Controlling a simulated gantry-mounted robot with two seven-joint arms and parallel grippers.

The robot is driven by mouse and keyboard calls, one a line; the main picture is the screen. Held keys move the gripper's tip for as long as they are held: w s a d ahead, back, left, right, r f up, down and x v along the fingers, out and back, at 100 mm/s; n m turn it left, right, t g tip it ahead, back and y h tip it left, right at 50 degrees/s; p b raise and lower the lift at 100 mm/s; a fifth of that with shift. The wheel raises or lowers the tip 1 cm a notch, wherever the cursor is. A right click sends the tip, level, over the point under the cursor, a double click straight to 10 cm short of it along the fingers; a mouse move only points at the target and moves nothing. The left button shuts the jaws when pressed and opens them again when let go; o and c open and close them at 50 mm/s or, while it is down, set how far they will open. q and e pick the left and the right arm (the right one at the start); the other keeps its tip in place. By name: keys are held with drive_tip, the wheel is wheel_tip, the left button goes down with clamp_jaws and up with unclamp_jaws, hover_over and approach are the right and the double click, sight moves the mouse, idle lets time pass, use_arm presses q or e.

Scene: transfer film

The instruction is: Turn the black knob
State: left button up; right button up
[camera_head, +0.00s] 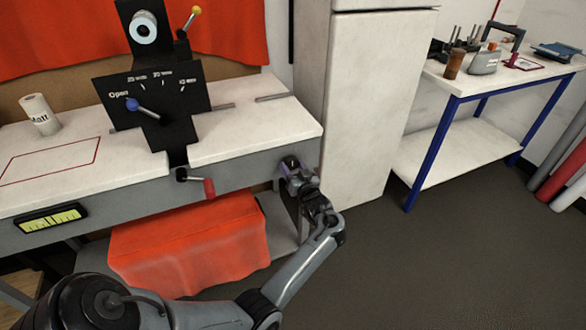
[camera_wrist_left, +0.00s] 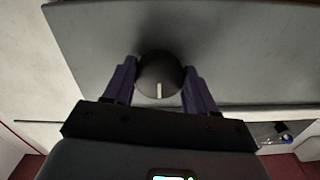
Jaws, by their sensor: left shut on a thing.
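The black knob (camera_wrist_left: 160,75) sits on the grey front face of the bench, with a white line on it pointing toward the bottom of the left wrist view. In the head view the knob (camera_head: 290,163) is at the right end of the bench front. My left gripper (camera_head: 293,168) is at the knob. In the left wrist view its two purple fingers (camera_wrist_left: 158,85) stand on either side of the knob, shut on it. My right gripper is not in view.
A black machine (camera_head: 155,90) with a blue-tipped lever stands on the white bench (camera_head: 240,130). A red-handled crank (camera_head: 208,187) sticks out of the bench front, left of my gripper. A white cabinet (camera_head: 365,110) stands to the right. A white canister (camera_head: 40,114) is at the left.

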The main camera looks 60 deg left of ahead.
use_arm(q)
drive_tip(key=shift+c, duration=0.7)
drive_tip(key=shift+n, duration=0.3)
drive_tip(key=n, duration=0.2)
drive_tip(key=shift+n+b, duration=0.4)
drive_tip(key=n+b, duration=0.1)
drive_tip(key=n, duration=0.2)
drive_tip(key=shift+w+n, duration=0.1)
drive_tip(key=shift+n, duration=0.2)
drive_tip(key=n+b, duration=0.1)
drive_tip(key=n, duration=0.3)
drive_tip(key=shift+w+b, duration=0.1)
drive_tip(key=shift+b, duration=0.3)
drive_tip(key=shift+r+n+b, duration=0.15)
drive_tip(key=shift+n+b, duration=0.45)
drive_tip(key=shift+n, duration=1.1)
